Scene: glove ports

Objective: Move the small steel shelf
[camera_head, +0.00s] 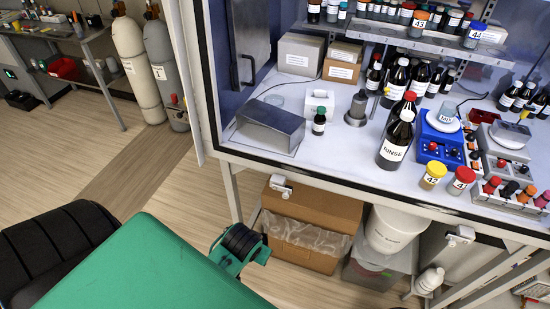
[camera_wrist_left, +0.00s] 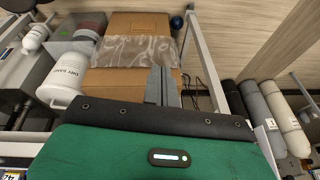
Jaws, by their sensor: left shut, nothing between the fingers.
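The small steel shelf (camera_head: 270,122), a low grey metal stand with a flat top, sits on the white worktop near its front left corner. Its top is bare. A small dark bottle with a green cap (camera_head: 319,121) stands just right of it. My left gripper (camera_wrist_left: 163,86) shows in the left wrist view with its grey fingers together and empty, in front of the cardboard box below the bench. The green arm part low in the head view is mine; its fingertips are not visible there. The shelf is not seen in the left wrist view. My right gripper is in neither view.
The bench front edge and leg (camera_head: 232,190) stand between the floor side and worktop. A RINSE bottle (camera_head: 394,140), jars and a blue stirrer (camera_head: 440,137) crowd the right. Below are a cardboard box (camera_head: 307,222) and white bin (camera_head: 393,228). Gas cylinders (camera_head: 135,62) stand left.

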